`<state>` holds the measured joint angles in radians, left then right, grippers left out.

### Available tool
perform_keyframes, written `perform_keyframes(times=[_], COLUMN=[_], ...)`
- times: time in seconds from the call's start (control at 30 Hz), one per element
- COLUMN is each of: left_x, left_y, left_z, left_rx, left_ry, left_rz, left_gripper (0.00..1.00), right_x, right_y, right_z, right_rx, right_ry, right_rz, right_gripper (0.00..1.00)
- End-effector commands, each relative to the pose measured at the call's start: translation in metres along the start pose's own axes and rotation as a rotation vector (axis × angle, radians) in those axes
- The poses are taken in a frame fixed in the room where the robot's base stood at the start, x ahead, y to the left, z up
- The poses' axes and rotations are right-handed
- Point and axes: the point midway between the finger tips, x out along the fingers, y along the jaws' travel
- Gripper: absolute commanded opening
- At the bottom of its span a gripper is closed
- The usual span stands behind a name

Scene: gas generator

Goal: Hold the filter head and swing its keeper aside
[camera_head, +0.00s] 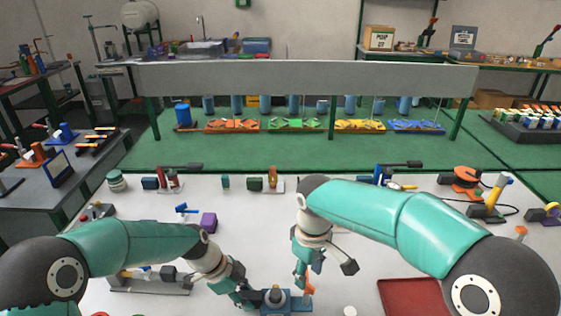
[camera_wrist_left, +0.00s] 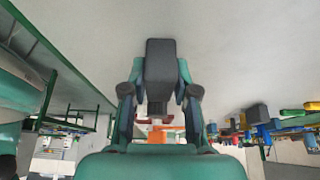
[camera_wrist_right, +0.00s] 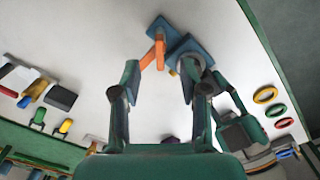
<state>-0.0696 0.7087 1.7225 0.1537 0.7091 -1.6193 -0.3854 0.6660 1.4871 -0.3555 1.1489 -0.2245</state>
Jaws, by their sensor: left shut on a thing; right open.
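The filter head (camera_head: 275,296) is a grey rounded piece on a blue base (camera_head: 297,303) at the front of the white table. My left gripper (camera_head: 252,296) is shut on it from the left. In the left wrist view a dark block (camera_wrist_left: 160,62) shows between my left fingers. The orange keeper (camera_head: 309,288) stands up at the right of the filter head; it also shows in the right wrist view (camera_wrist_right: 155,52). My right gripper (camera_head: 302,272) is open above and beside the keeper. In the right wrist view the keeper lies ahead of its fingers, and contact is unclear.
A red tray (camera_head: 410,297) lies to the right of the base. A purple block (camera_head: 208,221) and a grey fixture (camera_head: 150,284) are to the left. Several small parts line the table's back edge. The right arm hides part of the table's middle.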

Motion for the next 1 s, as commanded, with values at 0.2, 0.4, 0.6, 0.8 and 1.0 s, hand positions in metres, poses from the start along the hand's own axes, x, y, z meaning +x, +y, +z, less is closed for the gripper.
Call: perform_keyframes(times=[0.2,0.4,0.6,0.8,1.0], left_x=[0.001,0.001,0.001,0.001,0.001], left_y=[0.001,0.001,0.001,0.001,0.001], left_z=[0.0,0.0,0.0,0.0,0.0], left_rx=[0.0,0.0,0.0,0.0,0.0], left_ry=[-0.001,-0.001,-0.001,-0.001,-0.001], left_rz=[0.004,0.004,0.004,0.004,0.005], left_gripper=[0.0,0.0,0.0,0.0,0.0], right_x=[0.029,0.043,0.046,0.046,0.046], right_y=[0.0,0.0,0.0,0.0,0.0], right_z=[0.001,0.001,0.001,0.001,0.001], right_rx=[0.001,0.001,0.002,0.002,0.002], right_ry=[-0.004,-0.001,-0.001,-0.001,-0.001], right_rz=[-0.001,0.0,0.0,0.0,0.0], right_gripper=[0.44,0.44,0.44,0.39,0.05])
